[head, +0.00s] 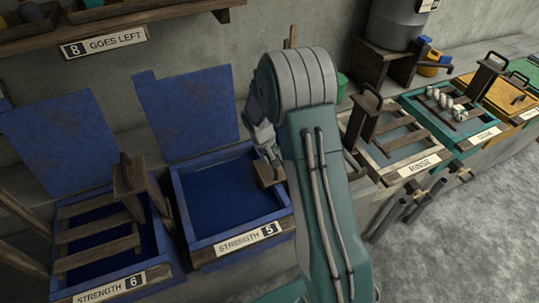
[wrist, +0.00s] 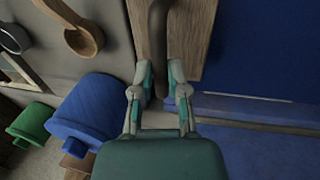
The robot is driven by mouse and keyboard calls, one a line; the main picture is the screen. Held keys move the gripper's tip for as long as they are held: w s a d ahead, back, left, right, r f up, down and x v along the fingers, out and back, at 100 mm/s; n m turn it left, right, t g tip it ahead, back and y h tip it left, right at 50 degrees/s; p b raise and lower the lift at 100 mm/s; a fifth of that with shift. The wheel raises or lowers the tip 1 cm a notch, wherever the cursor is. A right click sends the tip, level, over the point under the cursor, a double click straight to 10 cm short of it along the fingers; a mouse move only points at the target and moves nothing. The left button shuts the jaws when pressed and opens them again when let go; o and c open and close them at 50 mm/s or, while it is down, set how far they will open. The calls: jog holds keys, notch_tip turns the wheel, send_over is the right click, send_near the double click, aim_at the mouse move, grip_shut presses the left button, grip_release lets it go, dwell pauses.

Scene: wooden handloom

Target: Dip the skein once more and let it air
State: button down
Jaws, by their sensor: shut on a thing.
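My gripper (wrist: 160,85) is shut on the dark upright handle (wrist: 158,35) of a wooden piece; its flat board (wrist: 187,50) lies beyond the fingers in the wrist view. In the head view this wooden piece (head: 268,176) shows over the right side of the open strength 5 vat (head: 192,217), partly behind my arm. Dark blue liquid (head: 225,195) fills that vat. A slatted wooden frame (head: 95,232) with an upright handle sits in the strength 6 vat (head: 140,283) at left. I cannot make out a skein on the held piece.
Blue lids (head: 188,115) stand raised behind both blue vats. To the right are the rinse vat (head: 405,172) with a handled frame, and the soak vat (head: 478,138) with white lumps on its frame. A wooden ladle (wrist: 85,38) and blue and green containers (wrist: 85,110) show in the wrist view.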

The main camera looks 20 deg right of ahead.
jog(key=shift+s+a+f, duration=0.1)
jog(key=shift+s+f, duration=0.05)
jog(key=shift+f, duration=0.1)
jog(key=c, duration=0.6)
grip_release()
jog(key=shift+f, duration=0.1)
jog(key=shift+c, duration=0.2)
jog(key=shift+r, duration=0.4)
notch_tip(320, 180, up, 11)
jog(key=a, duration=0.2)
jog(key=shift+w+a, duration=0.2)
dwell(2.5)
